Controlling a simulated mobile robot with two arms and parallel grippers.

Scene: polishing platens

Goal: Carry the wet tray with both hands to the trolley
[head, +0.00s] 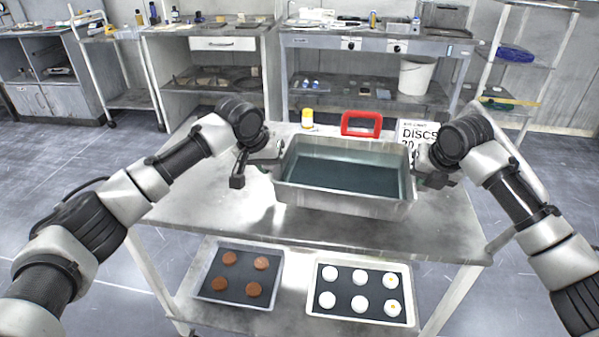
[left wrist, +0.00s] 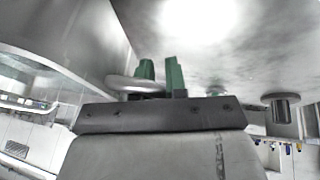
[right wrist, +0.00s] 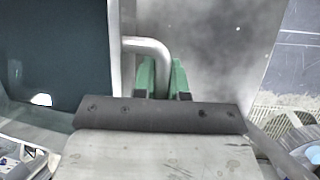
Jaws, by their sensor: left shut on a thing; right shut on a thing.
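The wet tray (head: 340,199) is a deep grey metal tray with a dark, watery-looking inside, level in the middle of the head view. It is at or just above a steel top (head: 225,212); I cannot tell if it touches. My left gripper (head: 262,165) is shut on the tray's left handle, and its green fingers (left wrist: 160,77) show around the handle (left wrist: 128,84) in the left wrist view. My right gripper (head: 428,177) is shut on the right handle (right wrist: 150,47), seen in the right wrist view. I cannot tell which furniture is the trolley.
A red-framed object (head: 361,124), a yellow-and-white bottle (head: 307,118) and a "DISCS" sign (head: 418,131) stand behind the tray. The lower shelf holds a tray of brown discs (head: 238,274) and one of white discs (head: 360,291). Benches (head: 375,45) line the back; floor shows at both sides.

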